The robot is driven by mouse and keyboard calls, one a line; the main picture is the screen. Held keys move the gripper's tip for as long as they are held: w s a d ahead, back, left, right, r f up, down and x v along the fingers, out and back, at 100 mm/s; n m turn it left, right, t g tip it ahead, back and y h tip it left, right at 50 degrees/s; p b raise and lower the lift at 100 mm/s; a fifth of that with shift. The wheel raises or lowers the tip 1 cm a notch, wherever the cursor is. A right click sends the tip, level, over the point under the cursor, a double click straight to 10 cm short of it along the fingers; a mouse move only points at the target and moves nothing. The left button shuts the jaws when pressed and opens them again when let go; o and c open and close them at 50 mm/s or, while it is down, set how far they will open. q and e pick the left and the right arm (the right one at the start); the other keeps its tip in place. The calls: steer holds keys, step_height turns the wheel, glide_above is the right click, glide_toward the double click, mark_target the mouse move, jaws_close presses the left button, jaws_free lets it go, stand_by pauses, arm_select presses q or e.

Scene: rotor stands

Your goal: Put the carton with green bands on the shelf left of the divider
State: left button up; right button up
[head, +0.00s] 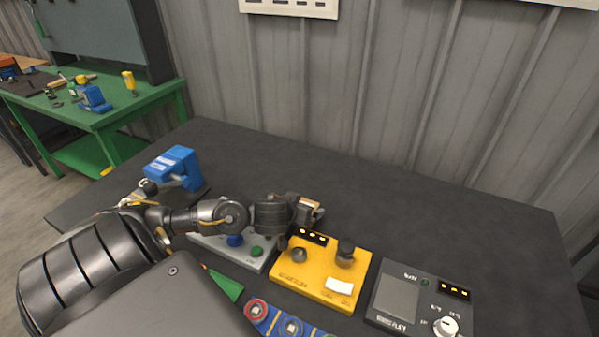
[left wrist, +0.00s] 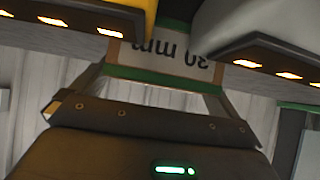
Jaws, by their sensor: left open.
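The carton with green bands (left wrist: 165,58) shows in the left wrist view. Its pale face reads "30 mm" upside down, between a green band above and one below. My left gripper (left wrist: 162,90) is open, with its two fingers reaching up at either side of the carton's lower part. I cannot tell whether they touch it. In the head view my left gripper (head: 300,213) is over the back of the table, and the carton cannot be made out clearly there. I cannot make out the shelf or its divider. My right gripper is not in view.
On the dark table (head: 400,205) stand a grey device (head: 258,263), partly behind my arm, a yellow device (head: 318,287) and a dark plate device (head: 398,298). A blue clamp-like tool (head: 175,163) is at the left. The table's back right is clear before the ribbed wall.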

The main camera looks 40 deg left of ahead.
arm_select(q)
steer(key=shift+x, duration=0.85)
steer(key=shift+c, duration=0.3)
steer(key=c, duration=1)
steer(key=shift+o, duration=0.2)
steer(key=shift+r, duration=0.1)
